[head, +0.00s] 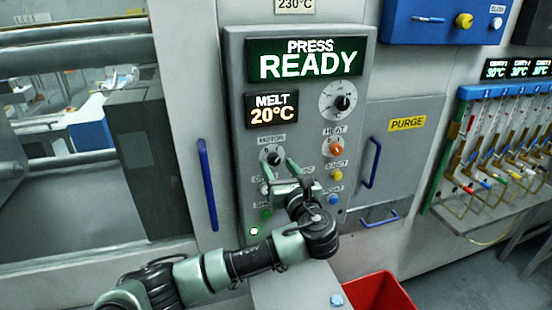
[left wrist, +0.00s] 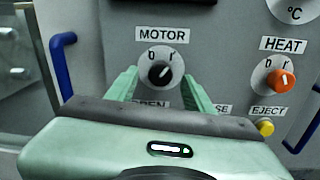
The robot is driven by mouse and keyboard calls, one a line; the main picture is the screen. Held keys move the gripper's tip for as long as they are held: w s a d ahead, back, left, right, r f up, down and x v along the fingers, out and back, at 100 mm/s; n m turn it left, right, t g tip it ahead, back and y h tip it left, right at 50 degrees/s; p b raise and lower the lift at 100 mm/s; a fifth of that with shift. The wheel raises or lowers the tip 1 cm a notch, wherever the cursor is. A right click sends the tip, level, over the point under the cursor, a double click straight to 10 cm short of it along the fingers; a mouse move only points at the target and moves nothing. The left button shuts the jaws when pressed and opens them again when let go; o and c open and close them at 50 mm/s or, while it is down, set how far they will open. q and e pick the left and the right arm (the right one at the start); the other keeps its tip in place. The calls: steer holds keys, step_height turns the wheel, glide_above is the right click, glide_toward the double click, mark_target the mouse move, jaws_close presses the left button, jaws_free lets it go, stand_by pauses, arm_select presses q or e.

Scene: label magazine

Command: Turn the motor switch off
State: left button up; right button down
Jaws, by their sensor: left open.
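The motor switch (head: 274,158) is a black knob on a pale round plate under the MOTOR label, on the grey control panel (head: 236,90). In the left wrist view the switch (left wrist: 160,74) shows between my fingers, its white mark pointing up and to the right, toward the right-hand of the two position marks. My left gripper (head: 279,171) is open and empty in front of the panel, just below the knob. In the left wrist view the left gripper's fingers (left wrist: 160,92) stand to either side of the knob; contact cannot be told. My right gripper is out of view.
The orange HEAT knob (head: 337,149) and coloured buttons sit close to the right. A green button (head: 266,214) is below. Blue handles (head: 208,185) flank the panel. The display reads PRESS READY (head: 305,62). A red bin (head: 378,292) stands below.

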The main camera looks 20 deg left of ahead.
arm_select(q)
steer(key=shift+x, duration=1.1)
steer(key=shift+c, duration=0.3)
jaws_close()
